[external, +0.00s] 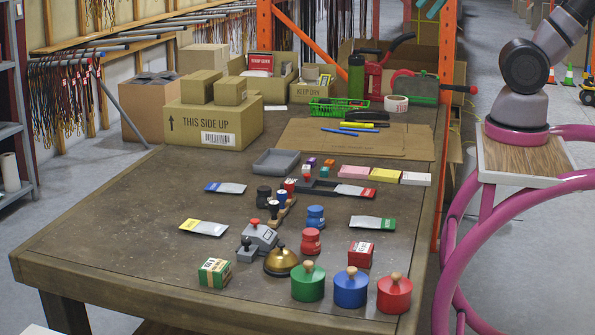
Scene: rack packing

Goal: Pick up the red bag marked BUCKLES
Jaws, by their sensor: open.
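A small flat silver bag with a red end (356,191) lies on the workbench, right of the middle. Its print is too small to read, so I cannot confirm the word BUCKLES. Its left end is at a dark grey narrow tray (318,186); I cannot tell whether it touches it. Similar bags lie nearby: a blue-ended one (225,187) to the left, a yellow-ended one (204,228) at front left and a green-ended one (372,222) in front of the red one. My gripper is out of the picture; only my arm's lower part shows at top right.
A grey tray (276,162) and pastel blocks (384,175) are behind the red-ended bag. Stamps, a brass bell (281,262) and knobbed round pots (351,287) stand in front. Cartons (214,125) fill the back left. The bench's left front is bare.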

